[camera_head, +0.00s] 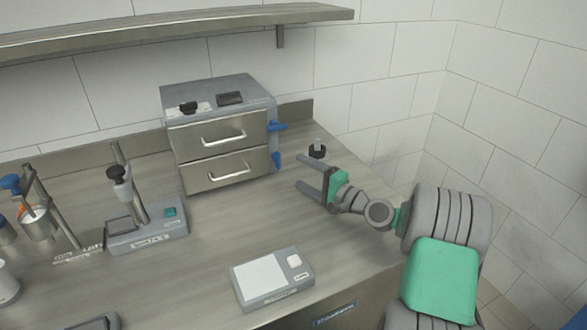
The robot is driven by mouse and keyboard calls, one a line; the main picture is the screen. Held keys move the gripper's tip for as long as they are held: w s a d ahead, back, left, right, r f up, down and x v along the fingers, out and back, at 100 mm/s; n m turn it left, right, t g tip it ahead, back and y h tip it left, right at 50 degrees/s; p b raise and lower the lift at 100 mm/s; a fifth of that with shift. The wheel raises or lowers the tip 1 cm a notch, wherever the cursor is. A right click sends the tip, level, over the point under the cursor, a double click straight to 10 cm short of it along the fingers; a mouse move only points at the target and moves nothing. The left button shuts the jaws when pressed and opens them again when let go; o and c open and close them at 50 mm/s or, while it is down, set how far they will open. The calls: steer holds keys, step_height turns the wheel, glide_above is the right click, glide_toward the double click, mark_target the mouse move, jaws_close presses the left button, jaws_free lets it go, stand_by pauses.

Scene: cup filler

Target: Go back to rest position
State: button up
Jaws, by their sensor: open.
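My gripper (304,172) is at the end of my grey and green arm, which reaches in from the lower right. Its two fingers are spread apart and point left, with nothing between them. It is above the right part of the counter, to the right of the two-drawer cabinet (225,160) and apart from it. A small clear thing with a black base (317,151) stands on the counter just behind the fingers.
The counter (215,235) carries a flat grey device (271,279) at the front and a stand device with a black knob (147,232) at left. Cups and holders (37,222) are at far left. A shelf (170,27) hangs above. The tiled wall closes the right side.

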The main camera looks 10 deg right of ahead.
steer(key=shift+s+d, duration=0.2)
steer(key=shift+s, duration=0.15)
